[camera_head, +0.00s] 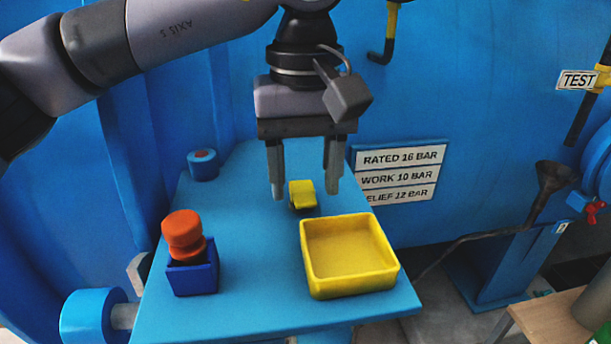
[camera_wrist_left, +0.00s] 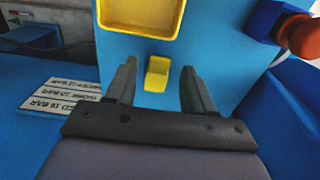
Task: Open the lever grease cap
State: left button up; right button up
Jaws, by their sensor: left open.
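A small yellow cap with a dark base (camera_head: 302,194) stands on the blue shelf (camera_head: 250,290), behind the yellow tray. I take it for the lever grease cap. In the left wrist view the yellow piece (camera_wrist_left: 157,74) shows between and beyond the fingertips. My left gripper (camera_head: 305,192) points down, open and empty, with its fingers to either side of the cap in the head view. Whether the fingers are level with the cap or above it is hard to tell. My right gripper is not in view.
A yellow tray (camera_head: 347,252) sits at the shelf's front right. A blue holder (camera_head: 193,279) with an orange-red knob (camera_head: 183,233) stands front left. A blue round fitting (camera_head: 203,165) is at the back left. A rating sign (camera_head: 399,174) is on the wall behind.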

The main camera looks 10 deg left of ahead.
aim_at(306, 201)
pick_arm(q)
jog(key=shift+f, duration=0.65)
jog(key=shift+c, duration=0.3)
jog(key=c, duration=0.9)
jog(key=shift+w+r, duration=0.1)
jog(key=shift+r, duration=0.05)
jog(key=g, duration=0.1)
jog(key=w+r+g+h, duration=0.1)
jog(key=g, duration=0.1)
jog(key=shift+a+g, duration=0.2)
jog(key=shift+g, duration=0.1)
jog(key=shift+w+a+r+g+h, duration=0.1)
jog(key=shift+w+r+g+h, duration=0.2)
jog(key=shift+g, duration=0.35)
jog(key=shift+w+a+r+g+h, duration=0.1)
jog(key=shift+w+r+g+h, duration=0.2)
jog(key=shift+g, duration=0.35)
jog(key=shift+w, duration=0.15)
